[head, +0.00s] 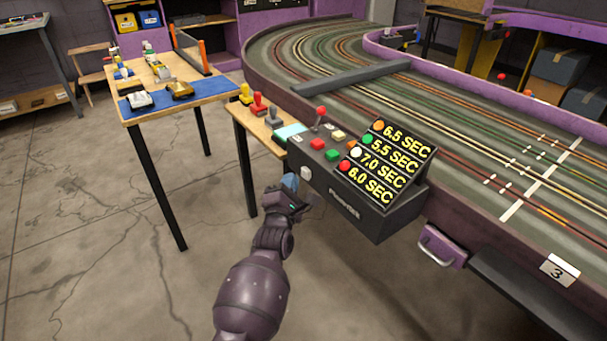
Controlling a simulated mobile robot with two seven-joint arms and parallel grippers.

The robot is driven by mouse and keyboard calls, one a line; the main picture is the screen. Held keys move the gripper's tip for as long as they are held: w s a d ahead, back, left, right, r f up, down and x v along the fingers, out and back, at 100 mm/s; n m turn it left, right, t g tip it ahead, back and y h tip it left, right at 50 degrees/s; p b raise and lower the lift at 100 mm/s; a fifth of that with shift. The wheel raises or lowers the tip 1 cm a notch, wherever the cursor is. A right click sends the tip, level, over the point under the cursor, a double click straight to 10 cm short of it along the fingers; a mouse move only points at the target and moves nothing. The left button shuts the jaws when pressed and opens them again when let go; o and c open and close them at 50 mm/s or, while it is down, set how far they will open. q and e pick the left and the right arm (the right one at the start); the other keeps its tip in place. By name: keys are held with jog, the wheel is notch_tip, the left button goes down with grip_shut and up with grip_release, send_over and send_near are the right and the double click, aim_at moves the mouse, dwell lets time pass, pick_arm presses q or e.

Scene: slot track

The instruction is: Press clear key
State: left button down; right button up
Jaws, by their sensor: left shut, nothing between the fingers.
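A dark control console (345,208) stands at the track's edge. Its slanted display (384,165) reads 6.5, 5.5, 7.0 and 6.0 SEC in yellow, each beside a coloured lamp. On the console's top are a red key (317,144), a green key (332,155), a cream key (338,135) and a red-topped lever (320,114). A white key (305,173) sits at its front left. No legible label shows which one is the clear key. My left gripper (291,184) is shut and empty, just left of and below the white key; contact cannot be told. My right gripper is out of view.
A small wooden table (240,116) with yellow, red and grey controllers is left of the console. A larger table (190,97) with model cars stands behind. The slot track (470,130) fills the right. A purple drawer (443,246) juts out below. Open floor lies left.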

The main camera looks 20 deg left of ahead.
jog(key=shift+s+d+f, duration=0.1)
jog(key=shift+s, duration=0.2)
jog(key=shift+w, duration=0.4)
pick_arm(q)
jog(key=shift+w, duration=0.1)
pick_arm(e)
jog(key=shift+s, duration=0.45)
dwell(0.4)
pick_arm(q)
jog(key=shift+w+d, duration=0.25)
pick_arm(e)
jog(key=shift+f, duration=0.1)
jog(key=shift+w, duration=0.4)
